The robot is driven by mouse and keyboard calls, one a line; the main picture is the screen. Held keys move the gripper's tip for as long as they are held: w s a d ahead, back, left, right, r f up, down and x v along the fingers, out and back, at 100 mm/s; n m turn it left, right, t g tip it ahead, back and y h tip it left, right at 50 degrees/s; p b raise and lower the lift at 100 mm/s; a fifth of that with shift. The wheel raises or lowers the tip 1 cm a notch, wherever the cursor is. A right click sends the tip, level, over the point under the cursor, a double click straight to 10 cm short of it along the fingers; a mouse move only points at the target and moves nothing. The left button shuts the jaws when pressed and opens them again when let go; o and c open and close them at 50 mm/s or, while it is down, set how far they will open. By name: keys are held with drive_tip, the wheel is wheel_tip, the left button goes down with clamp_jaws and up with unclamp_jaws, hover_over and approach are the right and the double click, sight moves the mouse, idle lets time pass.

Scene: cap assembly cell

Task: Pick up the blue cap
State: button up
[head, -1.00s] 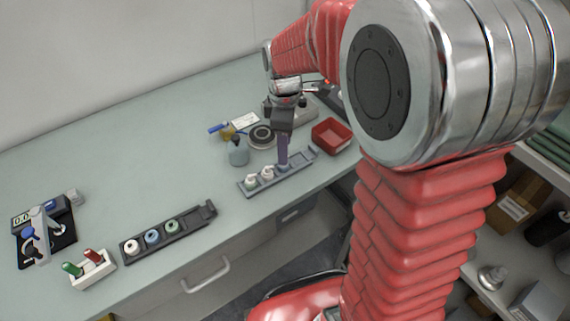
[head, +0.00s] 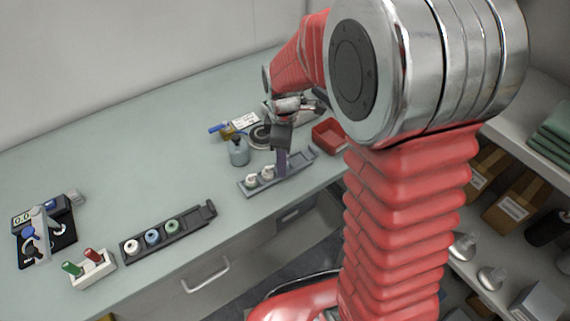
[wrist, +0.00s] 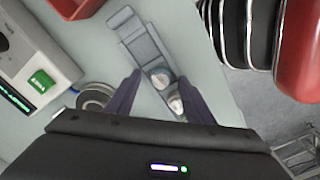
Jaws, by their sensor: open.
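The blue cap (head: 152,237) sits in a dark rack (head: 190,227) at the front left of the bench in the head view. It is in the middle, between a white cap (head: 132,246) and a green cap (head: 171,226). My gripper (head: 282,171) is well to the right of it, over a grey-blue rack (head: 298,159) holding small white-topped bottles (head: 251,181). In the wrist view my gripper (wrist: 160,74) is open, fingers apart, with white-topped bottles (wrist: 175,103) showing between them. The blue cap is not in the wrist view.
A white block with green and red handles (head: 92,268) and a meter (head: 42,216) stand at the left. The bench middle is clear.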

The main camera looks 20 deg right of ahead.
drive_tip(key=shift+c, duration=0.5)
drive_tip(key=c, duration=0.7)
drive_tip(key=shift+c, duration=0.2)
wheel_tip(320, 180, up, 10)
idle(0.5)
